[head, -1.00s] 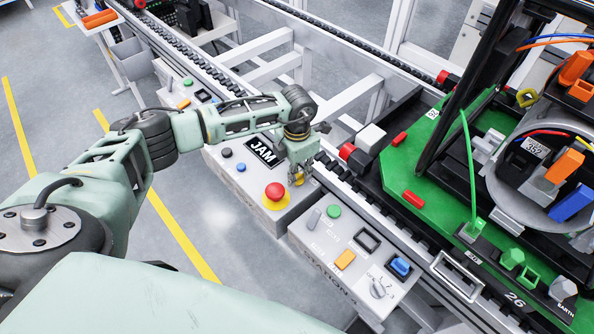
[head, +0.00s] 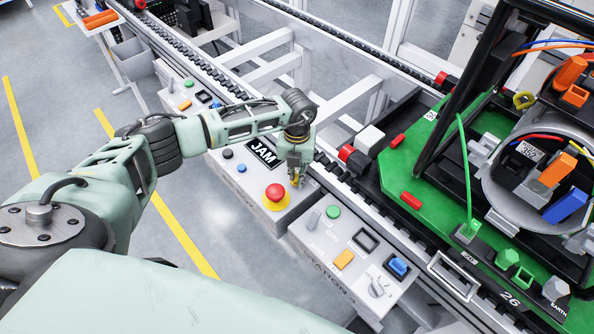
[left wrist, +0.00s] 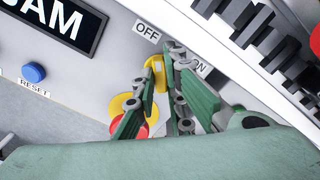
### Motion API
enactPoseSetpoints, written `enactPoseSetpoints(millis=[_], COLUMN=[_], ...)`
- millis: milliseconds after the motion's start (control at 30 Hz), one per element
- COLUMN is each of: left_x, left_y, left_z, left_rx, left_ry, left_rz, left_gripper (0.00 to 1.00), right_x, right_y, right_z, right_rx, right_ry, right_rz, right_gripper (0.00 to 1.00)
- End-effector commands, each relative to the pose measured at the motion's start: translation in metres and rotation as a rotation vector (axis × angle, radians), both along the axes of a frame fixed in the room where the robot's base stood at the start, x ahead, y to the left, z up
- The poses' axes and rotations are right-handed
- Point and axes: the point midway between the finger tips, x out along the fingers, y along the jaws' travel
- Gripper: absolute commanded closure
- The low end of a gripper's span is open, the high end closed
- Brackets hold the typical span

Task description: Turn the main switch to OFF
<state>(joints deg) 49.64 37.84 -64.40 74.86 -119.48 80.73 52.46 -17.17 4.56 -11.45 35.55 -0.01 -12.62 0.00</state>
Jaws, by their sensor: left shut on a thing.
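The yellow main switch (left wrist: 156,68) is on the grey panel, between the OFF label (left wrist: 146,32) and the ON label (left wrist: 194,65) in the left wrist view. My left gripper (left wrist: 170,75) is shut on the switch, and its green fingers hide part of it. The yellow part visible leans toward the OFF side, but its exact angle is hard to tell. In the head view my left gripper (head: 297,180) points down at the panel, just right of the red emergency stop (head: 275,193), and covers most of the switch. My right gripper is not in view.
The red stop button (left wrist: 132,120) sits close to the fingers. A JAM display (head: 263,151) and blue RESET button (left wrist: 33,73) are to the left. The conveyor rail (head: 335,178) runs close on the right. A second control box (head: 345,260) stands nearer.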

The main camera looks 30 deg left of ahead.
Motion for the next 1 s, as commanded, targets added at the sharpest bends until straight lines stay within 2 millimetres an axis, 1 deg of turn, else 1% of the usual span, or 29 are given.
enactPoseSetpoints(millis=[100, 333, 800, 833, 1000], left_x=[0.0017, 0.0020, 0.0024, 0.0024, 0.0016], left_y=[0.0005, 0.0006, 0.0008, 0.0008, 0.0005], left_z=[0.0024, 0.0022, 0.0021, 0.0021, 0.0013], left_rx=[0.000, 0.000, 0.000, 0.000, 0.001], left_ry=[-0.004, -0.005, -0.006, -0.006, -0.004], left_rz=[0.052, 0.106, 0.117, 0.117, 0.115], left_gripper=[1.00, 1.00, 1.00, 0.87, 0.72], right_x=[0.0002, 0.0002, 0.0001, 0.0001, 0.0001], right_y=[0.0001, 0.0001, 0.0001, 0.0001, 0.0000], right_z=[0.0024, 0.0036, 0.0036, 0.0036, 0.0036], right_rx=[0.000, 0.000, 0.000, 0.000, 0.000], right_ry=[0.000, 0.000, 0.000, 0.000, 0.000], right_rz=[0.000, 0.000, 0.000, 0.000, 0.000], right_gripper=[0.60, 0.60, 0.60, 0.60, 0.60])
